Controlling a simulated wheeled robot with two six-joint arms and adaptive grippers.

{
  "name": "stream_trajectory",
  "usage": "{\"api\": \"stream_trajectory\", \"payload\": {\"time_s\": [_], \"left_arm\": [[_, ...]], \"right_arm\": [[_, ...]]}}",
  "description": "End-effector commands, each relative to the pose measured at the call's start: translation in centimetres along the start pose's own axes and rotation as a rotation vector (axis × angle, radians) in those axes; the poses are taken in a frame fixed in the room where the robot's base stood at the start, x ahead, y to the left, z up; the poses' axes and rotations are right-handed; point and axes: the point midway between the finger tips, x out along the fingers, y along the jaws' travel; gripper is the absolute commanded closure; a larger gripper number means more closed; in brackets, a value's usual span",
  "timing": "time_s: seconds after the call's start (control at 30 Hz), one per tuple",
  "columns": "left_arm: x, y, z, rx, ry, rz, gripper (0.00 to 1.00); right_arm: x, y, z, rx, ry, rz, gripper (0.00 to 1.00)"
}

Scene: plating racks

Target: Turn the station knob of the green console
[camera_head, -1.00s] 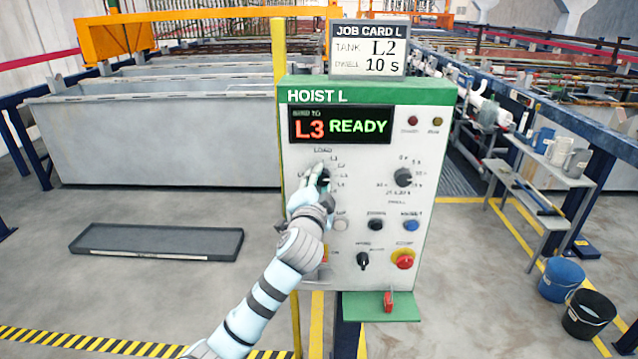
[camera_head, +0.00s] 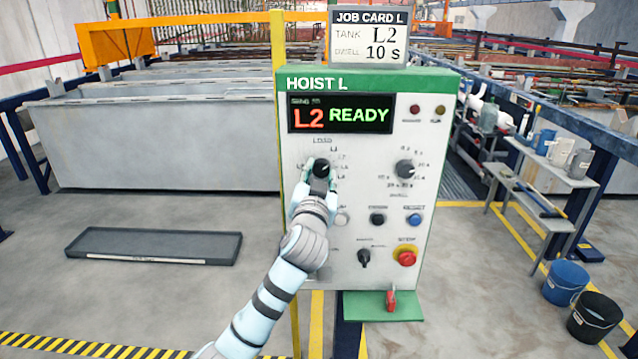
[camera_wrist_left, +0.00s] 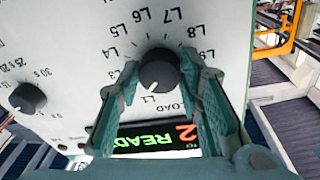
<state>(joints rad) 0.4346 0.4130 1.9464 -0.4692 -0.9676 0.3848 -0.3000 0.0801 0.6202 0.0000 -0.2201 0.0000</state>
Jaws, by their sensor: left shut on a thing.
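The green-trimmed console (camera_head: 435,200), headed HOIST L, stands in the middle of the head view. Its display (camera_head: 341,115) reads L2 READY. The station knob (camera_head: 321,165) is dark and round, on the left of the panel under the word LOAD. My left gripper (camera_head: 321,172) is shut on it and hides part of its scale. In the left wrist view, the two green fingers flank the knob (camera_wrist_left: 159,72), among labels from L1 upward. The job card (camera_head: 370,38) above reads TANK L2, DWELL 10 s. My right gripper is not in view.
The dwell knob (camera_head: 405,169) is right of the station knob. Below are a blue button (camera_head: 414,220), a small black knob (camera_head: 364,257) and a red stop button (camera_head: 407,258). A yellow post (camera_head: 278,150) stands close on the console's left. Buckets (camera_head: 566,282) stand at the right.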

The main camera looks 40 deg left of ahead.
Motion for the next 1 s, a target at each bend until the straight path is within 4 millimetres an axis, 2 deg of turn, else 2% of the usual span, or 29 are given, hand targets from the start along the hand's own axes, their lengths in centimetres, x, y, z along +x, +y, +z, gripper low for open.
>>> {"api": "stream_trajectory", "payload": {"time_s": [0.03,0.6,1.0], "left_arm": [[0.0,0.1,0.4,-0.042,0.003,-0.004,0.95],[0.0,0.4,0.4,-0.571,0.037,-0.055,0.95],[0.0,0.5,0.2,-0.810,0.050,-0.078,0.95]], "right_arm": [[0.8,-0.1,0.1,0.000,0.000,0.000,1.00],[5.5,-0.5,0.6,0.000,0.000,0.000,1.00],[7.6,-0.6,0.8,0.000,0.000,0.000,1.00]]}}
